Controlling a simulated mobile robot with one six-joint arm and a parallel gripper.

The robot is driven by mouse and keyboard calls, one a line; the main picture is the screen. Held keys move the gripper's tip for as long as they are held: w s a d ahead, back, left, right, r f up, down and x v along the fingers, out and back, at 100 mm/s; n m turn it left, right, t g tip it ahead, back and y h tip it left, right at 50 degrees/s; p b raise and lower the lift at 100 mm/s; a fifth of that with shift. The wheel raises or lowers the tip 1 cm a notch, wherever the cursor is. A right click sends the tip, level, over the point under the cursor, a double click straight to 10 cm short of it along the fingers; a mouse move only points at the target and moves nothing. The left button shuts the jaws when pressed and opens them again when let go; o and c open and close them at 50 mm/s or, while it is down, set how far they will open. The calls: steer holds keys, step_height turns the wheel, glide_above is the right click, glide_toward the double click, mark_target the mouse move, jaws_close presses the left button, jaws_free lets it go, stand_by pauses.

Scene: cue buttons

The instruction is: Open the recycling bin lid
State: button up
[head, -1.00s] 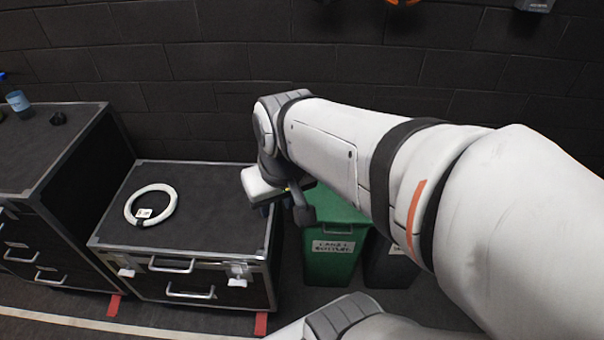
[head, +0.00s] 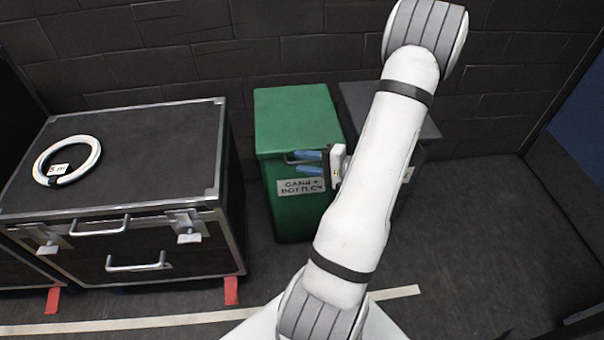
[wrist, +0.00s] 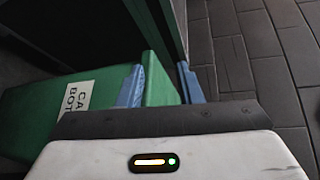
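The green recycling bin (head: 290,215) stands against the wall, with a label reading "CANS + BOTTLES" on its front. Its green lid (head: 295,115) is down. A small handle (head: 290,160) sits at the lid's front edge. My gripper (head: 297,163) comes from the right, its blue fingers apart at the lid's front edge, by the handle. Whether they touch the handle I cannot tell. In the wrist view the gripper (wrist: 160,70) is open, with part of the green bin (wrist: 35,115) showing between and left of the fingers.
A dark grey bin (head: 360,100) stands right of the green one, partly behind my arm. A black case (head: 150,150) with metal edges stands to the left, with a white ring (head: 92,160) on top. The floor in front of the bins is mostly clear.

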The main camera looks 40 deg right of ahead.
mark_target(307, 163)
steer(key=s+d+f+m+t+h+b, duration=0.2)
steer(key=d+f+m+h, duration=0.1)
steer(key=d+f, duration=0.3)
steer(key=shift+h, duration=0.3)
steer(key=x, duration=0.7)
steer(key=shift+w+a, duration=0.2)
steer(key=shift+w, duration=0.05)
steer(key=shift+c, duration=0.5)
jaws_close()
steer(key=shift+a, duration=0.1)
